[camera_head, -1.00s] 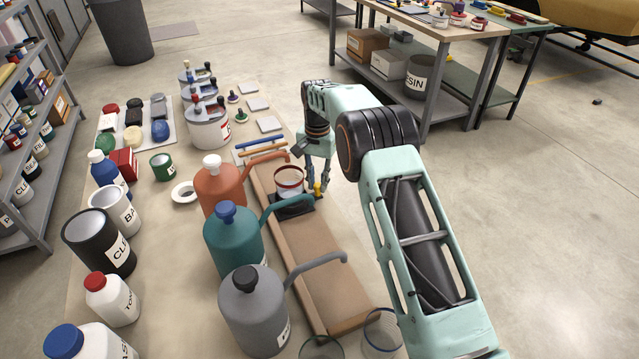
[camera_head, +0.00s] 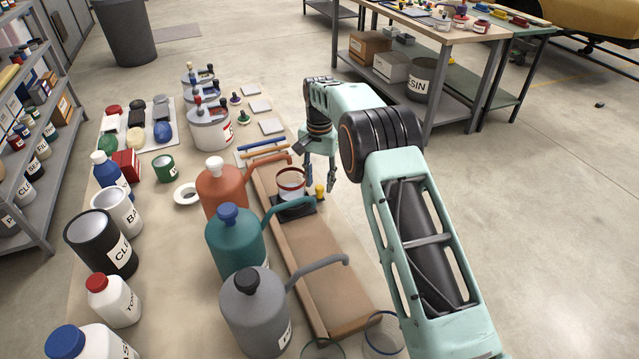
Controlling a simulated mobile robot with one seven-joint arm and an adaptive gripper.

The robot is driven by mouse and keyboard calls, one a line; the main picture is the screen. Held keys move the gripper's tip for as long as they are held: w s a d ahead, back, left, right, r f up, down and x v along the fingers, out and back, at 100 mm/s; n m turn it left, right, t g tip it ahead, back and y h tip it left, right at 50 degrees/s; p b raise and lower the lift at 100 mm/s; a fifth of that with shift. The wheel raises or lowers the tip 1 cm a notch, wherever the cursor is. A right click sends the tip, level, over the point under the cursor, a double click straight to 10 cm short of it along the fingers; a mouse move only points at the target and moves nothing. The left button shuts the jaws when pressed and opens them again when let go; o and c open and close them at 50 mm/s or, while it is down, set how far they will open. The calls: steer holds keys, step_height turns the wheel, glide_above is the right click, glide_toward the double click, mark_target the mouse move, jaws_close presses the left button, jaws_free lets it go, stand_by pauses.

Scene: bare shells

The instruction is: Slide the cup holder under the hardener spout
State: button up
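The cup holder (camera_head: 296,212) is a dark base with an upright yellow knob (camera_head: 320,190) at its right side. It sits on the far part of a long brown track (camera_head: 322,262) and carries a clear cup with a red band (camera_head: 291,185). Three canisters with spouts stand left of the track: orange-red (camera_head: 221,186), teal (camera_head: 235,240) and grey (camera_head: 254,312). I cannot read which one is the hardener. My gripper (camera_head: 319,180) is open, its fingers apart, just beyond the knob and seemingly clear of it.
Two clear cups (camera_head: 383,334) stand at the near end of the track. The track's near stretch is clear. Floor lies open to the right.

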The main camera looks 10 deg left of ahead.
step_height(320, 180, up, 11)
stand_by(0.3)
